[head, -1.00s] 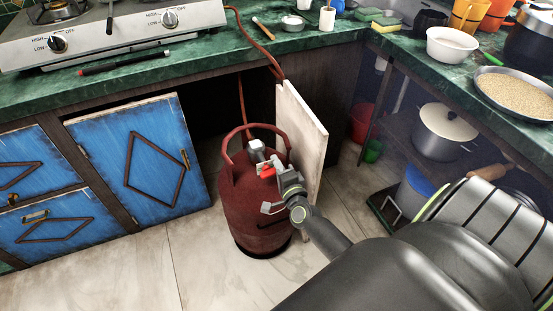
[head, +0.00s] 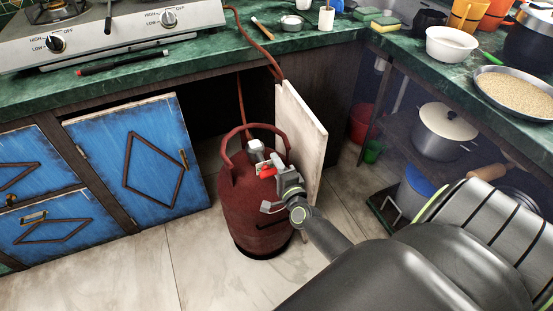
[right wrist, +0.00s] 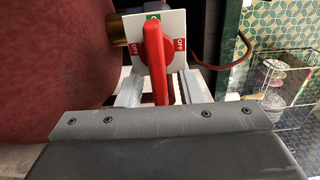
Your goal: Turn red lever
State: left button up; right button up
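The red lever (right wrist: 155,60) sits on a white square plate (right wrist: 174,25) on the gas valve. The plate has a green mark at the top and red OFF marks at both sides. The lever stands upright in the right wrist view, its upper end by the green mark. In the head view the lever (head: 267,173) is small and partly covered by my gripper. My right gripper (right wrist: 161,88) is open, one finger on each side of the lever's lower end, with visible gaps. It also shows at the red gas cylinder (head: 252,205) in the head view. My left gripper is out of view.
The cylinder stands on the tiled floor below the green counter (head: 220,47), with its handle ring around the valve. A pale open door panel (head: 301,125) stands just behind and right of it. A red hose (head: 262,45) runs up towards the hotplate (head: 110,30).

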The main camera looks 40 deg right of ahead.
jog(key=shift+s, duration=0.1)
pick_arm(q)
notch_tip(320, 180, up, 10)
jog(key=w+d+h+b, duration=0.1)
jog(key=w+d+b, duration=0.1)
jog(key=b, duration=0.2)
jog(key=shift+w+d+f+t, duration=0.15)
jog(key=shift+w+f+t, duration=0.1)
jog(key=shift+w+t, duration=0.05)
pick_arm(e)
jog(key=v, duration=1.7)
jog(key=shift+s, duration=0.15)
jog(key=shift+f, duration=0.1)
